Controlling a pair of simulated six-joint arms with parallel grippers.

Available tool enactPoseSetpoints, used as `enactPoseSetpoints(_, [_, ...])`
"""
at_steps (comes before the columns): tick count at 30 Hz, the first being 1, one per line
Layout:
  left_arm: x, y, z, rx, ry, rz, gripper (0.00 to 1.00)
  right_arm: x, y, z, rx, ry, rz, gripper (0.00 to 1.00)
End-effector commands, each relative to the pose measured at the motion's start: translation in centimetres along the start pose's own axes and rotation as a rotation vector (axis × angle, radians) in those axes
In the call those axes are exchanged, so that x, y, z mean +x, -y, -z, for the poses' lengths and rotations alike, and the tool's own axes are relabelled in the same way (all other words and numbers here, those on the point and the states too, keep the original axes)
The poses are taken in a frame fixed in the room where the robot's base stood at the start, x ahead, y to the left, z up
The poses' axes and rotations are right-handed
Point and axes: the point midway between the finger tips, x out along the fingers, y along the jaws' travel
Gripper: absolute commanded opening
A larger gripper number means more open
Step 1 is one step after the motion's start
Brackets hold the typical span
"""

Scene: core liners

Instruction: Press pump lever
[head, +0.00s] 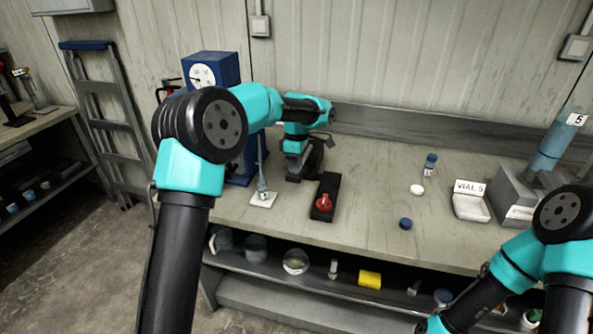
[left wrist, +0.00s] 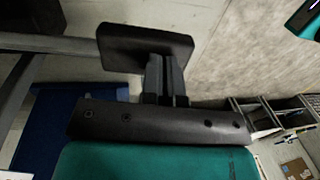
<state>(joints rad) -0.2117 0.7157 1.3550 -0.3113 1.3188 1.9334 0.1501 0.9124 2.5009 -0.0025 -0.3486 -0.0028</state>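The blue pump (head: 211,68) with a round white gauge stands at the back left of the bench, partly hidden behind my left arm. In the left wrist view, a grey lever bar (left wrist: 45,44) runs in from the left and ends in a black grip (left wrist: 146,46). My left gripper (head: 300,168) is low over the bench right of the pump. In the left wrist view its two fingers (left wrist: 166,82) are close together, with their tips at the black grip; whether they touch it is unclear. My right arm is at the lower right, its gripper out of sight.
A red knob on a black base (head: 323,203) and a white pad (head: 263,199) are near the left gripper. The bench middle is clear.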

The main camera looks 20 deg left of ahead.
Motion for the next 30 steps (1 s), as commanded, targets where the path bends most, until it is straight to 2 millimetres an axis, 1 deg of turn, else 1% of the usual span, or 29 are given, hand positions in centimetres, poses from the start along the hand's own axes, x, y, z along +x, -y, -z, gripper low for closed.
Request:
enactPoseSetpoints(1, [-1.1,0.2,0.2,-0.003,0.001,-0.005,0.0,0.0,0.0,0.0,0.0,0.0,0.0,0.43])
enactPoseSetpoints(9, [-6.5,0.9,0.1,-0.002,0.002,-0.011,0.0,0.0,0.0,0.0,0.0,0.0,0.0,0.43])
enactPoseSetpoints(15, [-9.8,1.3,0.1,-0.001,0.001,-0.011,0.0,0.0,0.0,0.0,0.0,0.0,0.0,0.43])
enactPoseSetpoints(18, [-10.7,1.5,0.1,-0.001,0.0,-0.01,0.0,0.0,0.0,0.0,0.0,0.0,0.0,0.43])
enactPoseSetpoints(21, [-11.2,1.6,0.1,-0.001,0.0,-0.011,0.0,0.0,0.0,0.0,0.0,0.0,0.0,0.43])
enactPoseSetpoints(30, [-11.3,1.6,0.2,-0.002,0.0,-0.01,0.0,0.0,0.0,0.0,0.0,0.0,0.0,0.43])
